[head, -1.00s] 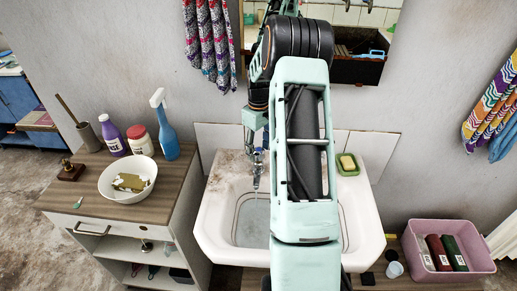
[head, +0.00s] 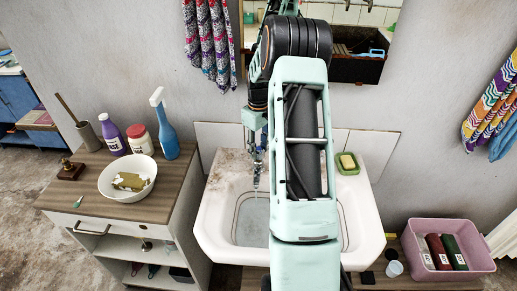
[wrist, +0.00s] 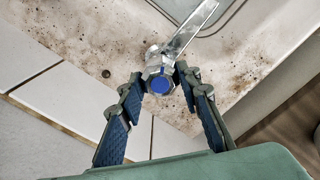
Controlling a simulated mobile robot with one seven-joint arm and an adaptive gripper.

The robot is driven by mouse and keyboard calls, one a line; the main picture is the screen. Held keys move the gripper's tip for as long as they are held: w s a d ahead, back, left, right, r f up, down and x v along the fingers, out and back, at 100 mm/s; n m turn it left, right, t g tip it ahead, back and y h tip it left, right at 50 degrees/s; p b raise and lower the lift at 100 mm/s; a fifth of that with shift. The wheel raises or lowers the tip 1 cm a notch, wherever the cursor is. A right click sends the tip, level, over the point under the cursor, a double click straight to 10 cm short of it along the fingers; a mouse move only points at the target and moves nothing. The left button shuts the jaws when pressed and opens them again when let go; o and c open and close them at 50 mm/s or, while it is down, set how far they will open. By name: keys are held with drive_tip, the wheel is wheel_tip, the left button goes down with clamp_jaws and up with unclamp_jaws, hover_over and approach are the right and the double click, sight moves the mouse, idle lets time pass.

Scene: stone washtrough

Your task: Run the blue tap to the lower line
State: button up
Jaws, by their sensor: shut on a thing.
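The blue tap (wrist: 159,84) shows in the wrist view as a metal knob with a round blue cap, its flat spout pointing up and right. My gripper (wrist: 159,77) has its fingertips closed on both sides of this knob. In the head view the tap (head: 257,167) is partly hidden by my gripper, and a thin pale stream seems to drop from it into the stone basin (head: 212,225). Thin dark lines run around the basin's inner wall. My arm hides the basin's middle, and I cannot tell exactly where the water surface stands.
A green soap dish (head: 348,170) sits on the basin's back right rim. A wooden-topped cabinet (head: 88,204) with a white bowl (head: 112,194) and bottles stands at the left. A pink tub (head: 437,276) stands at the lower right. The wall is close behind the tap.

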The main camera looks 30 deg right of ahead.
drive_tip(key=shift+m+b, duration=1.05)
drive_tip(key=shift+m, duration=1.95)
drive_tip(key=o, duration=1.2)
drive_tip(key=shift+c, duration=0.2)
drive_tip(key=shift+r, duration=0.1)
wheel_tip(320, 180, up, 12)
